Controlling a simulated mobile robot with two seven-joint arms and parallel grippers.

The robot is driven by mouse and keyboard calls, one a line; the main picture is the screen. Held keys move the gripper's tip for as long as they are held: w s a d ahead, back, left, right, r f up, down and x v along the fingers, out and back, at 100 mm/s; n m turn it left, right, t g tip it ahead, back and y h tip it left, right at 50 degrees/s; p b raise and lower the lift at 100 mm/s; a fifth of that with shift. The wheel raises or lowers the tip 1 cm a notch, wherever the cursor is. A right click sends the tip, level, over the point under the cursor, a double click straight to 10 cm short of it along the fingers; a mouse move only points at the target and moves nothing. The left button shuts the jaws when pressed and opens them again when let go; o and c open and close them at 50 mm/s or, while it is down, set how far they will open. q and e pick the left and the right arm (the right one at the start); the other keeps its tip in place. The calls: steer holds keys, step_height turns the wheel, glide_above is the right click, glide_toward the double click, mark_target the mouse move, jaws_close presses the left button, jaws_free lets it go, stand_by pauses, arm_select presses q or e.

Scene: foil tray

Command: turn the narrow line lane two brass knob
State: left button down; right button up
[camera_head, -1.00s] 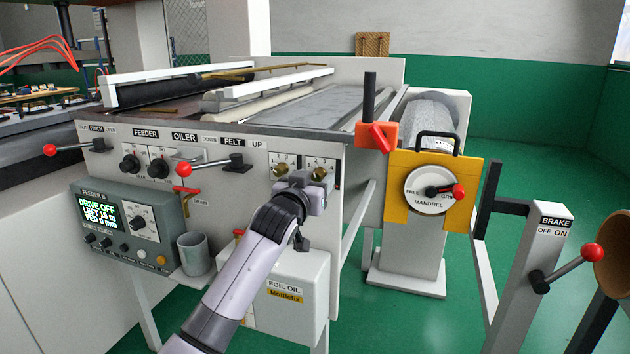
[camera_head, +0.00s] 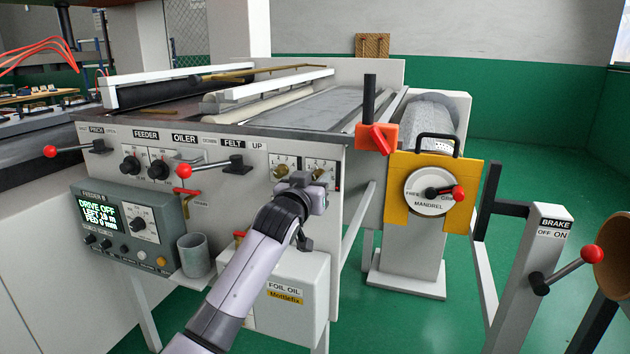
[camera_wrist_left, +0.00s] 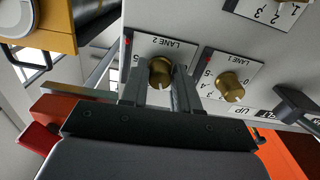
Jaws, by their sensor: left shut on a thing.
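The lane two brass knob (camera_wrist_left: 160,71) sits on a white dial plate marked LANE 2 (camera_wrist_left: 178,46) in the left wrist view, where the picture is turned over. My left gripper (camera_wrist_left: 160,88) is shut on this knob, one finger on each side. The dial's 5 shows beside it; most other figures are hidden by the fingers. In the head view the knob (camera_head: 319,173) shows just above my left gripper (camera_head: 306,182). The lane one brass knob (camera_wrist_left: 230,87) is beside it, untouched, and shows in the head view (camera_head: 281,171). My right gripper is out of view.
The yellow mandrel panel (camera_head: 398,212) is to the right, with open floor beyond.

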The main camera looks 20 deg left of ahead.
arm_select(q)
steer(key=shift+d+n+p, duration=0.1)
steer(key=shift+n+p, duration=2.15)
steer(key=shift+n, duration=1.35)
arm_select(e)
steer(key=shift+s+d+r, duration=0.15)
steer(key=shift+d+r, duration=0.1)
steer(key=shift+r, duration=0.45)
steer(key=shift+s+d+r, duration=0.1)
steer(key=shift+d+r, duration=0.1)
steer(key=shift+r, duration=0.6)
arm_select(q)
steer(key=c, duration=0.8)
jaws_free()
steer(key=shift+s, duration=0.1)
